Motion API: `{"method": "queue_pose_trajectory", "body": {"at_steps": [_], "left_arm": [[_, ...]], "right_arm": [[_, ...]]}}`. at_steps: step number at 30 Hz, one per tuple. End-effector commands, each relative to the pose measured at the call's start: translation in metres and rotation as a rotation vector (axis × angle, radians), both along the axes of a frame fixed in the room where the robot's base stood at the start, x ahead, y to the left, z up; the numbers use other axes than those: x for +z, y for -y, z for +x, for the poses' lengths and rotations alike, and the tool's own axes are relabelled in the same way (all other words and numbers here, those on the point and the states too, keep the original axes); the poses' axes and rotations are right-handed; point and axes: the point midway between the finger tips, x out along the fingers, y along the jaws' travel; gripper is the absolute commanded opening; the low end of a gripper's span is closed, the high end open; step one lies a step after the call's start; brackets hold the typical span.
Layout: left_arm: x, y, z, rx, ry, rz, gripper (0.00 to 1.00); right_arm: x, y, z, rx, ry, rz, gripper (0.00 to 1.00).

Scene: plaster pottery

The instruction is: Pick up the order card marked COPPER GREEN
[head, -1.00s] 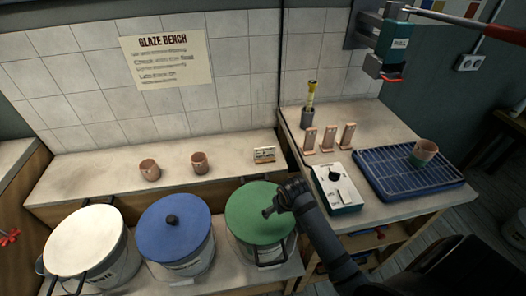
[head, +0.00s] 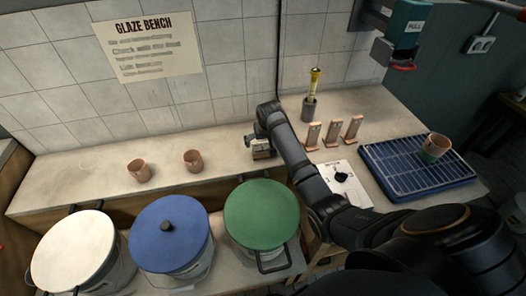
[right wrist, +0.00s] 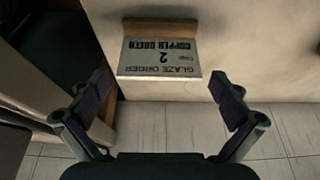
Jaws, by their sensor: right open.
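The order card (right wrist: 160,60) shows upside down in the right wrist view, its print reading GLAZE ORDER, 2 and COPPER GREEN. It sits in a small wooden holder (right wrist: 160,28). In the head view the card (head: 262,152) stands on the back shelf behind the green-lidded bucket, partly covered by my right gripper (head: 260,140). In the wrist view my right gripper (right wrist: 160,84) is open and empty, with one finger on each side of the card's near edge. I see no contact. My left gripper is not in view.
White (head: 72,250), blue (head: 168,232) and green (head: 262,212) lidded buckets stand in front of the shelf. Two clay cups (head: 193,160) are left of the card.

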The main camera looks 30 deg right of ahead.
Motion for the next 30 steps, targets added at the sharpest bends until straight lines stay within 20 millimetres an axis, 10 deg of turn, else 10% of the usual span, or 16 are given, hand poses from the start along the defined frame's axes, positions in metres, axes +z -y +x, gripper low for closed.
{"method": "queue_pose_trajectory", "body": {"at_steps": [7,20,30], "left_arm": [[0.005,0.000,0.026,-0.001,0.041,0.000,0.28],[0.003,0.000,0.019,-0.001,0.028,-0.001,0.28],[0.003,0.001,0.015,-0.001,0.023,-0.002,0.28]], "right_arm": [[-0.019,0.002,0.006,0.000,-0.003,0.000,1.00],[-0.049,0.006,0.018,0.000,0.002,-0.001,1.00],[-0.049,0.005,0.017,0.000,0.001,0.000,0.56]]}}
